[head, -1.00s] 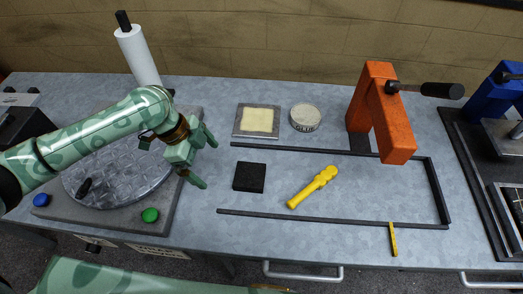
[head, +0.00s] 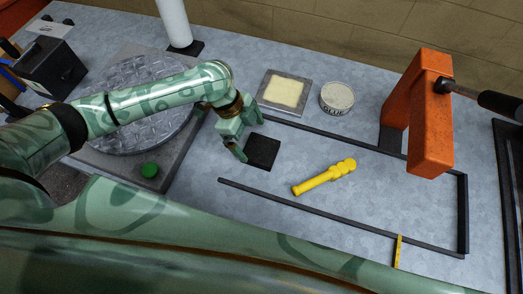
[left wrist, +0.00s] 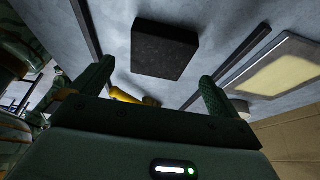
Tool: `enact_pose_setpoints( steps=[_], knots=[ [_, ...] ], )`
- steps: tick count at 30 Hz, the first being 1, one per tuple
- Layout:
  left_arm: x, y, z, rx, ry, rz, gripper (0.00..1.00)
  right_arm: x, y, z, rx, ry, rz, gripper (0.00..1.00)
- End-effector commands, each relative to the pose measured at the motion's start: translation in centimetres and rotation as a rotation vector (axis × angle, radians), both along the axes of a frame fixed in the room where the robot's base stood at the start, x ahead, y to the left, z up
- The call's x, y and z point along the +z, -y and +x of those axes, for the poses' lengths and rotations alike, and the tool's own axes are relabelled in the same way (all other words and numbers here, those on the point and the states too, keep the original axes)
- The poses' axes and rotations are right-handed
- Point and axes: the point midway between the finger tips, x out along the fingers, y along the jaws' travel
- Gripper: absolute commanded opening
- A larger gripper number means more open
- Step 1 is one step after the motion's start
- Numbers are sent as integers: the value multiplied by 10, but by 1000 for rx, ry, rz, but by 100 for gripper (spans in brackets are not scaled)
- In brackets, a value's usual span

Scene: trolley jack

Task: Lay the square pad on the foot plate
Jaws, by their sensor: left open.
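The square pad (head: 262,152) is a black, flat block lying on the grey bench. It also shows in the left wrist view (left wrist: 165,48), beyond my fingertips. My left gripper (head: 249,136) is open and empty, just left of the pad and apart from it. Its two fingers also show in the left wrist view (left wrist: 157,76). A square grey plate with a cream-coloured face (head: 283,92), which looks like the foot plate, lies behind the pad, with nothing on it. It also shows in the left wrist view (left wrist: 285,77). My right gripper is out of view.
A glue tin (head: 337,98) stands right of the plate. A dark rail frame (head: 310,208) surrounds a yellow tool (head: 325,177). An orange stand with a handle (head: 431,110) is at right. A round patterned turntable (head: 135,82) lies under my left arm. Bench between pad and plate is mostly clear, crossed by a rail.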

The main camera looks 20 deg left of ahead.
Motion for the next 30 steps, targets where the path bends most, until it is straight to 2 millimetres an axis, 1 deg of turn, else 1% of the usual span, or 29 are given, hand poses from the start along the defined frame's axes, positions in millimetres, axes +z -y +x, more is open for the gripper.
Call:
enact_pose_setpoints(
  steps=[1,5,8,12,14,16,21,23,24,26,27,30],
  knots=[
    [-5,2,0,1,-1,-1,100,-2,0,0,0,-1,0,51],
    [-11,5,0,1,-1,0,100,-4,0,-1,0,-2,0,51],
    [-23,11,-1,0,-3,-2,100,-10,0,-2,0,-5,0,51],
    [-46,21,-1,0,-5,-1,100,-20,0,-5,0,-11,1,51],
    [-52,23,-1,1,-3,1,100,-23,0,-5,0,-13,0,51],
    [-54,25,0,1,-1,1,100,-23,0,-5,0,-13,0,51],
    [-53,25,0,0,1,1,100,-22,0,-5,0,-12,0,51],
    [-52,25,0,0,1,1,83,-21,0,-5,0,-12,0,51],
    [-52,25,0,0,1,1,72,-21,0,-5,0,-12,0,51],
    [-52,25,0,0,1,1,56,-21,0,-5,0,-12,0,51],
    [-52,25,0,0,1,1,50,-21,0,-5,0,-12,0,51],
    [-52,25,0,1,2,0,50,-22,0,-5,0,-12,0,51]
  ],
)
